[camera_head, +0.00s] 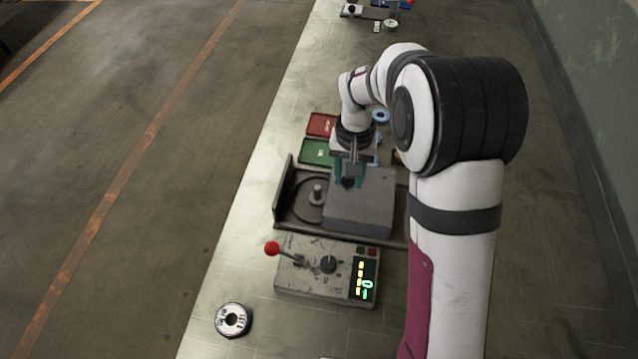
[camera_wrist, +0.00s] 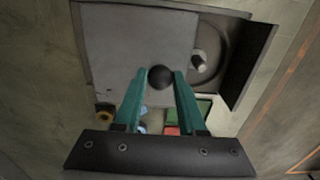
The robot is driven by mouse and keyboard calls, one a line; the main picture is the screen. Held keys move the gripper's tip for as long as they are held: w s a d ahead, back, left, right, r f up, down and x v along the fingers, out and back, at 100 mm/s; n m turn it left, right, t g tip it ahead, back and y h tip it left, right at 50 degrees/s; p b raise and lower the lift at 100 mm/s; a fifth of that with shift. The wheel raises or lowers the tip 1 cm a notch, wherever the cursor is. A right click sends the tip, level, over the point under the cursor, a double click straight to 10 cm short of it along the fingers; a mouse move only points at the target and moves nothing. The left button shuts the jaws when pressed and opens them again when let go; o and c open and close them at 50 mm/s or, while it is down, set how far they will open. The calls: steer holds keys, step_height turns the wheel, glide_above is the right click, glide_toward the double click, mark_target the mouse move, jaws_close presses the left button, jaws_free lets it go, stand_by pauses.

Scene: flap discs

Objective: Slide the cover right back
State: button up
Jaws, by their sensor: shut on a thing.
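The cover (camera_head: 360,200) is a flat grey plate lying across a dark tray-like housing (camera_head: 283,205). In the head view it lies over the middle of the housing, and the left part is uncovered, showing a round recess with a metal spindle (camera_head: 317,194). The wrist view shows the cover (camera_wrist: 130,50) and the bare spindle (camera_wrist: 198,62) too. A black ball knob (camera_wrist: 160,77) stands at the cover's edge. My gripper (camera_wrist: 162,80) has its teal fingers on both sides of the knob, shut on it. In the head view my gripper (camera_head: 348,180) is at the cover's far edge.
A control box (camera_head: 325,268) with a red-knobbed lever (camera_head: 272,248) and lit display stands in front of the housing. A flap disc (camera_head: 232,320) lies at front left. Red (camera_head: 321,125) and green (camera_head: 316,152) trays lie behind.

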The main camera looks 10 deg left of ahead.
mark_target(368, 193)
steer(key=shift+d, duration=2.35)
steer(key=o, duration=1)
step_height(368, 193, up, 8)
steer(key=shift+r, duration=0.1)
steer(key=s+d+r+m, duration=0.1)
steer(key=s+m, duration=0.1)
steer(key=s, duration=0.7)
steer(key=s+d+r+m+y, duration=0.1)
steer(key=s+d, duration=0.1)
steer(key=s, duration=0.7)
steer(key=s+d+r+m, duration=0.1)
steer(key=s+m, duration=0.1)
steer(key=s, duration=0.7)
steer(key=shift+s+d+r+m+y, duration=0.1)
steer(key=shift+d+r+m+y, duration=0.05)
steer(key=shift+r+m+y, duration=0.2)
